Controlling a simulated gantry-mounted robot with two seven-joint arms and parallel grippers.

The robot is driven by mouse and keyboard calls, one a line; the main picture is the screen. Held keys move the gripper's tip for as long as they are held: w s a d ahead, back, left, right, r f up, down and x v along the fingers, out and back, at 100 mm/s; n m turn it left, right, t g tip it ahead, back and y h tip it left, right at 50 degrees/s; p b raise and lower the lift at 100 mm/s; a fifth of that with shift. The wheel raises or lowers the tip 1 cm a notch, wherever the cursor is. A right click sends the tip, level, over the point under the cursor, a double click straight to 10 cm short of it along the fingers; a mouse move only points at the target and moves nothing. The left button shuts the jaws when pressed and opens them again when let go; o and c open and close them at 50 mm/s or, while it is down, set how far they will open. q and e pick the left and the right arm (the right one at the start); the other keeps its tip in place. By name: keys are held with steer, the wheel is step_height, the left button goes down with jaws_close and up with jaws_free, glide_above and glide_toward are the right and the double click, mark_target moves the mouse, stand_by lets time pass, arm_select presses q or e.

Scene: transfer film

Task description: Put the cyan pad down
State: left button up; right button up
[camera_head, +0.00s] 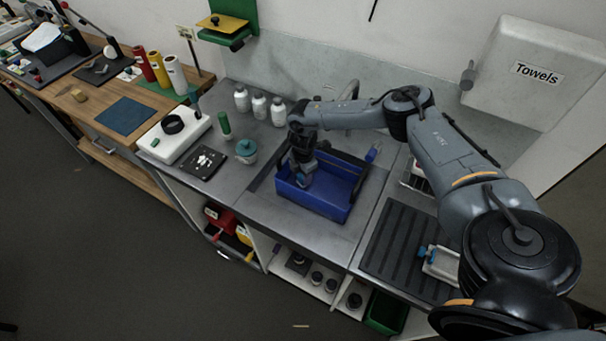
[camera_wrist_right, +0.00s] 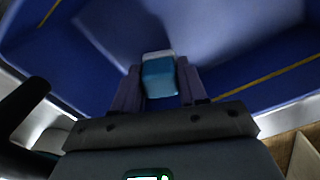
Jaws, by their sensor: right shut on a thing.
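The cyan pad (camera_wrist_right: 159,77) is a small block with a pale top edge, held between the two fingers of my right gripper (camera_wrist_right: 158,88) in the right wrist view. In the head view my right gripper (camera_head: 303,172) reaches down into the left part of the blue bin (camera_head: 325,203). The bin's blue inside walls and floor fill the right wrist view around the pad. I cannot tell whether the pad touches the bin floor. My left gripper is not in view.
The bin sits on the grey counter. A jar with a teal lid (camera_head: 246,148), a green cylinder (camera_head: 224,124) and white bottles (camera_head: 259,106) stand to its left. A ribbed black mat (camera_head: 395,245) lies at right. A towel dispenser (camera_head: 530,72) hangs on the wall.

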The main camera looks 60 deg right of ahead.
steer(key=shift+f, duration=0.2)
steer(key=o, duration=1)
steer(key=shift+r, duration=0.15)
steer(key=shift+r, duration=0.25)
step_height(320, 180, up, 8)
steer(key=shift+f+p, duration=0.1)
steer(key=shift+p, duration=0.25)
